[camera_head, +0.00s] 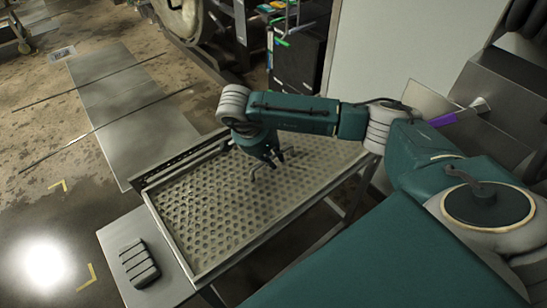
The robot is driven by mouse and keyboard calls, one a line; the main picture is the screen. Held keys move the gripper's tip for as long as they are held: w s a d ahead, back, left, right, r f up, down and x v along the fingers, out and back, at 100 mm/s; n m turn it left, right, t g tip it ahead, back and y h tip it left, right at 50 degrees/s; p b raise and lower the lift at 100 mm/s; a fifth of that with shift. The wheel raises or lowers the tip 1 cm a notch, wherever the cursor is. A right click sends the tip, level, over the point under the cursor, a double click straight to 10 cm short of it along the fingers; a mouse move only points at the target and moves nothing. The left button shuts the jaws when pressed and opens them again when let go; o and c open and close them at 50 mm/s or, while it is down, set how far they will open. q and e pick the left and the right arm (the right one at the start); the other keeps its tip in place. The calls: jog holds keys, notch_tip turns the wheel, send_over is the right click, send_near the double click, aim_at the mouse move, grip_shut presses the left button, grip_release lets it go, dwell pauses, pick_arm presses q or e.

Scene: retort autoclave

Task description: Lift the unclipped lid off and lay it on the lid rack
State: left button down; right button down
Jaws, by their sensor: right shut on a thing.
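The lid (215,215) is a wide, perforated, grey-beige panel, lying flat inside a metal-rimmed frame on legs. A thin bent handle (254,175) stands up from its far middle part. My right gripper (270,163) reaches down from above and is shut on this handle. Its fingers hide part of the grip. I cannot see a clear gap between the lid and its frame. My left gripper is not in view. I cannot make out for certain which thing is the lid rack.
A pale side shelf (120,235) with a dark ribbed block (139,262) adjoins the frame's left end. A flat grey plate (120,105) lies on the stained floor behind. A dark cabinet (298,60) stands at the back. A purple-handled tool (442,119) is at right.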

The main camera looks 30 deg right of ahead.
jog(key=shift+r, duration=0.1)
jog(key=c, duration=1.6)
grip_release()
jog(key=shift+s+f, duration=0.15)
jog(key=shift+f, duration=0.05)
jog(key=v, duration=1.2)
jog(key=shift+r, duration=0.25)
